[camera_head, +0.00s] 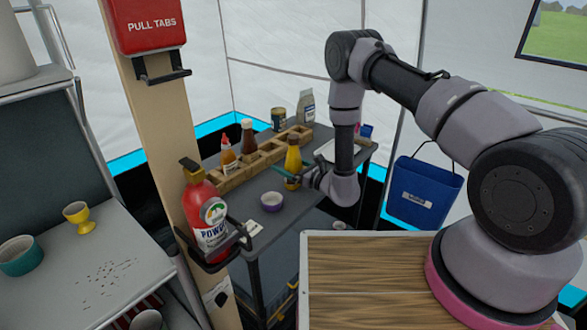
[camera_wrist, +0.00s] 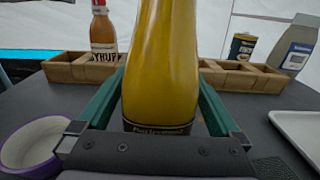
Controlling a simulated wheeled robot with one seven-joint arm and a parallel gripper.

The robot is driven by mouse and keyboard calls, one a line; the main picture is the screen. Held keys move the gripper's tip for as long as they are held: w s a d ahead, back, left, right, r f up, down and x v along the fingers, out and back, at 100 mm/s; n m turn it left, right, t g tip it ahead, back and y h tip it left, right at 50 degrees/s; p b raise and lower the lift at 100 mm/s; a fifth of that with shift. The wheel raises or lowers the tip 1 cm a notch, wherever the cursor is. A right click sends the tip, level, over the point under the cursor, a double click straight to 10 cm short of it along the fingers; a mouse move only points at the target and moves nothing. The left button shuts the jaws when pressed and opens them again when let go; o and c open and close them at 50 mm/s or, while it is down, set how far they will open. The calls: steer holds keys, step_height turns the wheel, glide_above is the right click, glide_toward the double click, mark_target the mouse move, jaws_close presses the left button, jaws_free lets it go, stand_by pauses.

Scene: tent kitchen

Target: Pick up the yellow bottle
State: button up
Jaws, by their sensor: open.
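The yellow bottle (camera_head: 293,160) stands upright on the dark grey table in front of the wooden rack. In the wrist view the yellow bottle (camera_wrist: 162,65) fills the middle of the picture, with its top cut off. My gripper (camera_head: 291,172) is at the bottle, low on its body. In the wrist view the green fingers of my gripper (camera_wrist: 160,112) are open, one on each side of the bottle. I cannot tell whether either finger touches it.
A purple-rimmed bowl (camera_wrist: 38,146) sits close to the left finger. The wooden rack (camera_head: 262,160) behind holds a syrup bottle (camera_wrist: 103,35). A can (camera_wrist: 242,47) and a grey container (camera_wrist: 297,47) stand farther back. A white tray (camera_wrist: 299,133) lies to the right.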

jaws_close()
